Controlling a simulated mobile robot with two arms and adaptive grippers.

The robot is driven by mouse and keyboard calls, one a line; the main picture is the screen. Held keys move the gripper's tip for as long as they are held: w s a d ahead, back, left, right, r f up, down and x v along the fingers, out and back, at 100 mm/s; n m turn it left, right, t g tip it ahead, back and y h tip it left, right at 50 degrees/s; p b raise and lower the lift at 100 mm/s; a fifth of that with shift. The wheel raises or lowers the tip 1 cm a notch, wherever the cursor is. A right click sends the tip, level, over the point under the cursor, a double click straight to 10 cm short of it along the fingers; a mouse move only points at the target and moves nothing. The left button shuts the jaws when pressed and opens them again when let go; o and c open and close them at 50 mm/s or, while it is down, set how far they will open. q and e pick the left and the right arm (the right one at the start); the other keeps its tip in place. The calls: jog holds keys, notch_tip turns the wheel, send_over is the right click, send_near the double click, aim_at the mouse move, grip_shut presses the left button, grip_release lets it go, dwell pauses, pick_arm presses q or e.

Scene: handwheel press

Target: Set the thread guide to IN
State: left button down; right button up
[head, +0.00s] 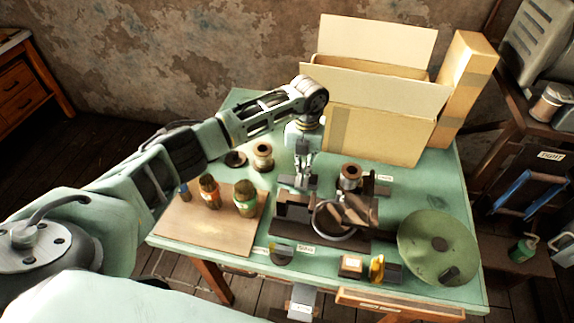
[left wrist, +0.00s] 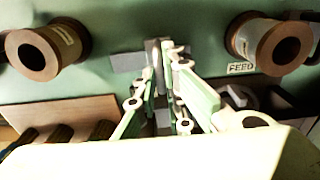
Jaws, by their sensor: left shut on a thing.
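My left gripper (head: 303,166) points down at the back middle of the table, behind the press. In the left wrist view its fingers (left wrist: 166,70) are close together on a small grey upright piece (left wrist: 153,62), which seems to be the thread guide. In the head view a grey base (head: 298,183) shows below the fingertips. The fingers hide much of the piece, and I cannot read an IN mark or tell its setting. The dark press (head: 290,215) with a round ring stands just in front. My right gripper is not in view.
One spool (head: 263,156) stands left of the gripper and another (head: 350,176) right, near a FEED label (left wrist: 241,68). Bottles (head: 245,199) stand on a wooden board (head: 195,235). An open cardboard box (head: 375,135) fills the back right. A green disc (head: 438,240) lies at front right.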

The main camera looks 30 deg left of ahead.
pick_arm(q)
jog(key=d, duration=0.1)
jog(key=w+d, duration=0.1)
jog(key=shift+d+b, duration=0.3)
jog(key=shift+d, duration=0.05)
jog(key=shift+s, duration=0.1)
jog(key=shift+r, duration=0.1)
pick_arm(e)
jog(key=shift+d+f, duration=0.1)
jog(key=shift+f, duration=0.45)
pick_arm(q)
jog(key=c, duration=2.3)
grip_release()
jog(key=o, duration=0.4)
jog(key=shift+d, duration=0.1)
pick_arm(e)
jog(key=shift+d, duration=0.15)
